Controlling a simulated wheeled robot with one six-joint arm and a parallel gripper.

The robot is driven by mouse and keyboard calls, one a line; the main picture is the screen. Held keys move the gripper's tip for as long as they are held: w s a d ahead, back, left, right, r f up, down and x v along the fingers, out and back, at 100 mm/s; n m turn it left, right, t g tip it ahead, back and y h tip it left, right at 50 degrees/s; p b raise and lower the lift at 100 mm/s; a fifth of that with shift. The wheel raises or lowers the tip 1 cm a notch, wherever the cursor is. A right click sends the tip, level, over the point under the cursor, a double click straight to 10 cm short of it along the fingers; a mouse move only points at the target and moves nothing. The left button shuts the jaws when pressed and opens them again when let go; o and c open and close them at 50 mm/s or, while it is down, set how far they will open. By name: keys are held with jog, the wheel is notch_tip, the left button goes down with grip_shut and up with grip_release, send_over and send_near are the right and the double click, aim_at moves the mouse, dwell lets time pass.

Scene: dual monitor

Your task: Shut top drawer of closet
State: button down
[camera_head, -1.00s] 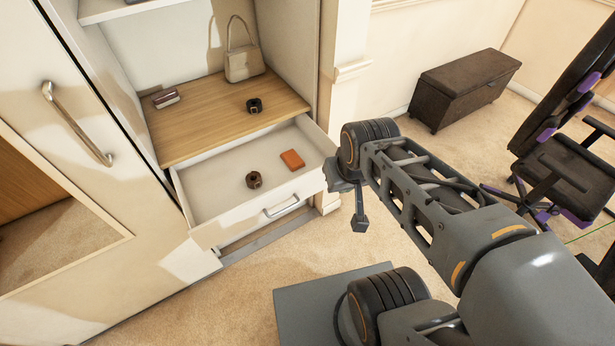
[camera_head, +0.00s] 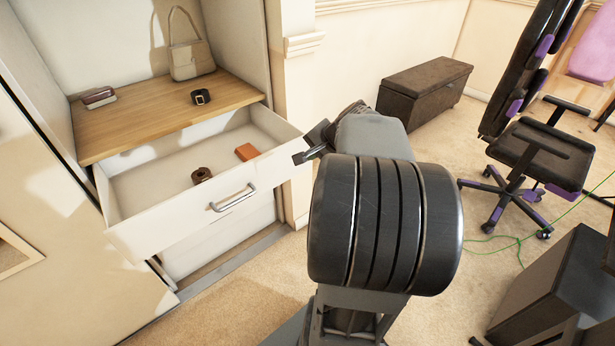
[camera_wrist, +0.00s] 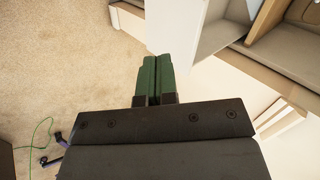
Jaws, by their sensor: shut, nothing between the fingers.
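The top drawer (camera_head: 185,215) of the closet is pulled out, its white front and metal handle (camera_head: 232,198) facing the room. Inside the drawer lie a dark rolled belt (camera_head: 201,175) and an orange box (camera_head: 247,152). My gripper (camera_head: 301,158) is close to the right end of the drawer front; touching or apart cannot be told. In the wrist view, the green fingers of my gripper (camera_wrist: 158,75) are together and hold nothing. The white drawer front (camera_wrist: 178,28) is just beyond their tips. My arm hides part of the area right of the drawer.
Above the drawer, a wooden shelf (camera_head: 150,120) holds a handbag (camera_head: 190,50), a belt (camera_head: 201,97) and a small box (camera_head: 98,97). A dark chest (camera_head: 425,90) stands by the wall. An office chair (camera_head: 540,155) and a green cable (camera_head: 520,238) are at right. Carpet is clear before the closet.

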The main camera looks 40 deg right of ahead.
jog(key=s+d+f+m+t+h+b, duration=0.1)
jog(key=d+f+m+b, duration=0.25)
jog(key=d, duration=0.25)
jog(key=w+r+b+x, duration=0.2)
jog(key=x, duration=1)
jog(key=shift+w+d+f, duration=0.25)
jog(key=shift+d, duration=0.2)
jog(key=shift+n, duration=0.25)
